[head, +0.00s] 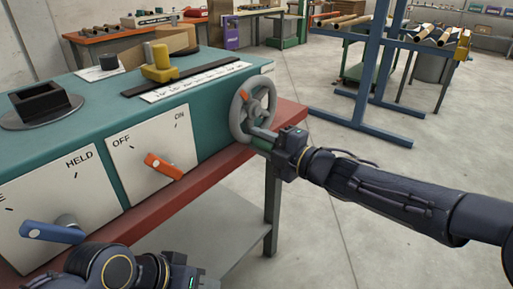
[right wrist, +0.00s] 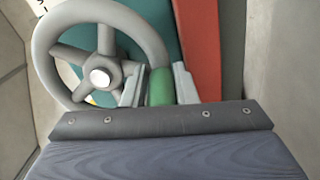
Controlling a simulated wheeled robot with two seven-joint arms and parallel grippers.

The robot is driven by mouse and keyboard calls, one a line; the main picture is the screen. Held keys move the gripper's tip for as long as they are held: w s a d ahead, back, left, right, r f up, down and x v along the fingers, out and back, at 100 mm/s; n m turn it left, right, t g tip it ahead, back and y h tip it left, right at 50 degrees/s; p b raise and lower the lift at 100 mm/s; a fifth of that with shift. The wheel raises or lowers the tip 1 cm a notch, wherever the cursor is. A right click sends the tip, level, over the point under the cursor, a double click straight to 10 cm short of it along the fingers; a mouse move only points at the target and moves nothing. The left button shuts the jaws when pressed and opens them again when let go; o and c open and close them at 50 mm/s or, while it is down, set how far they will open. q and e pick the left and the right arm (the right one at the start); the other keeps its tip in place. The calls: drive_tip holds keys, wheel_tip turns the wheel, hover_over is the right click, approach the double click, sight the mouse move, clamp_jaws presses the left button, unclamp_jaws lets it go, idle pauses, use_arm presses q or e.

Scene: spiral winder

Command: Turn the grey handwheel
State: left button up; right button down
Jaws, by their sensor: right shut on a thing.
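The grey handwheel (head: 238,119) is on the right end of the teal machine (head: 215,75). In the right wrist view the wheel (right wrist: 101,11) fills the upper left, with a pale hub. My right gripper (head: 264,138) is at the wheel's lower edge. Its two fingers are shut on the green grip (right wrist: 160,87), which stands at the wheel's rim. My left gripper (head: 180,272) is low in the head view, in front of the machine; its fingers cannot be made out.
The front panels carry an orange lever (head: 163,166) between OFF and ON, and a blue lever (head: 52,232). A red bench edge (head: 205,180) runs below. A blue rack (head: 375,75) stands behind, right. Open floor (head: 350,225) lies to the right.

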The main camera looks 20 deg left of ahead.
drive_tip(key=shift+w+d+f+n+b, duration=0.2)
drive_tip(key=shift+w+f+n, duration=0.1)
drive_tip(key=shift+w+n, duration=0.2)
drive_tip(key=shift+w+d+f+n+b, duration=0.15)
drive_tip(key=shift+w+d+f+n, duration=0.15)
drive_tip(key=shift+n, duration=0.3)
drive_tip(key=shift+w+r, duration=0.1)
drive_tip(key=shift+w, duration=0.05)
drive_tip(key=c, duration=1.2)
unclamp_jaws()
drive_tip(key=shift+w, duration=0.1)
drive_tip(key=shift+c, duration=0.2)
drive_tip(key=shift+a+r, duration=0.1)
drive_tip(key=shift+r, duration=0.15)
drive_tip(key=p+v, duration=0.1)
drive_tip(key=v, duration=0.7)
drive_tip(key=shift+a, duration=0.1)
